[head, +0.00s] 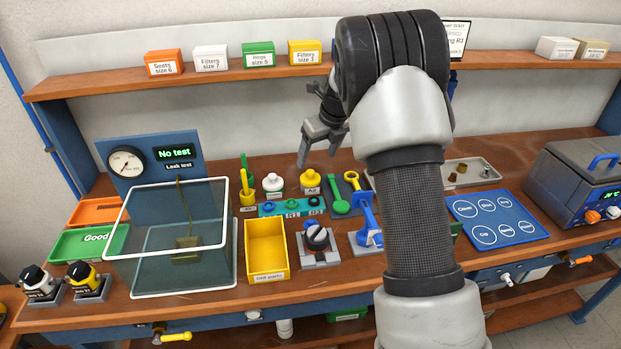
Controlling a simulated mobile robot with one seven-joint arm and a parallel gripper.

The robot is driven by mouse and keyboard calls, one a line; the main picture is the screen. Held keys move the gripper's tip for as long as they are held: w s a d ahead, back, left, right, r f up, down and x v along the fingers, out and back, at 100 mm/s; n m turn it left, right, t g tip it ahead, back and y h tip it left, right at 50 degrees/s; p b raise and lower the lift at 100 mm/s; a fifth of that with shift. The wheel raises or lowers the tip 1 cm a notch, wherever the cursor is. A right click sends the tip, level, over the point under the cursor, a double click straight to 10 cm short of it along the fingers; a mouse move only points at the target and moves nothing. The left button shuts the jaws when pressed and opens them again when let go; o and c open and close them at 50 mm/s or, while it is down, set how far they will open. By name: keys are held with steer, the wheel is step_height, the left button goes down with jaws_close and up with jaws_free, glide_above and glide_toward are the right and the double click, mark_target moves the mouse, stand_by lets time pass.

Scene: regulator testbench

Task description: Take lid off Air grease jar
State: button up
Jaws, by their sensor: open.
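The yellow jar with a yellow lid (311,182) stands toward the back of the bench; its small label seems to read "Air". A similar white-lidded jar (272,183) stands to its left. Both lids appear to be on. My gripper (312,160) is open and empty, pointing down just above and beside the yellow jar. I cannot tell how far apart they are. My arm fills the middle right of the view and hides part of the bench behind it.
In front are a teal strip with rings (268,209), a yellow bin (266,250) and a clear tank (180,240). The shelf (120,83) is above.

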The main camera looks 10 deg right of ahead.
mark_target(312, 172)
steer(key=x, duration=0.9)
steer(key=shift+w+d+f, duration=0.15)
steer(key=shift+w+f, duration=0.05)
steer(key=c, duration=1)
